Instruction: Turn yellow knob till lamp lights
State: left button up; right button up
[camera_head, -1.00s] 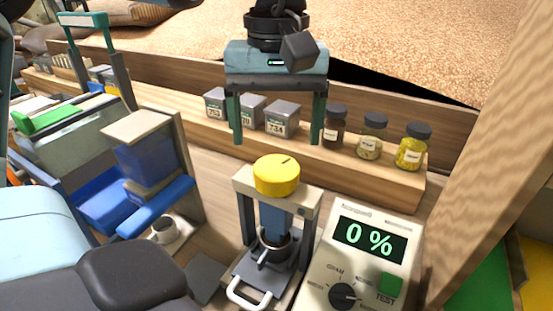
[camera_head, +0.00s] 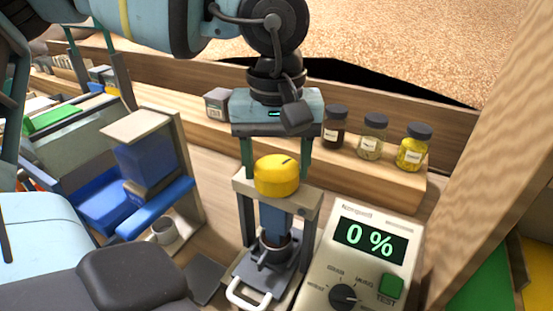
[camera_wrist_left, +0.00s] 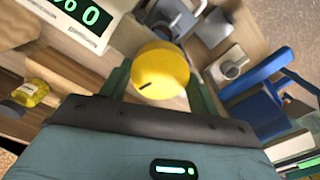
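The yellow knob (camera_head: 277,177) is round with a dark mark on top. It sits on the crossbeam of a small press (camera_head: 245,185) with a dark cup (camera_head: 274,245) below. My left gripper (camera_head: 276,162) is over the knob, pointing down, open and empty. In the left wrist view the knob (camera_wrist_left: 160,70) lies between the two green fingers of my left gripper (camera_wrist_left: 160,85). I cannot tell whether either finger touches it. I cannot make out a lit lamp. My right gripper is not in view.
A tester (camera_head: 376,220) beside the press reads "0 %" and has a dial and a green TEST button (camera_head: 391,286). Several jars (camera_head: 373,136) stand on the wooden shelf (camera_head: 375,174) behind. A blue-and-grey device (camera_head: 150,165) stands left. A wooden post (camera_head: 490,150) rises at the right.

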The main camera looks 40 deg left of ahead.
pick_arm(q)
jog(key=c, duration=0.3)
jog(key=shift+c, duration=0.2)
jog(key=m+b, duration=0.1)
jog(key=m, duration=0.2)
jog(key=shift+m, duration=0.3)
jog(key=shift+m+b, duration=0.35)
jog(key=shift+m, duration=1.65)
jog(key=o, duration=1)
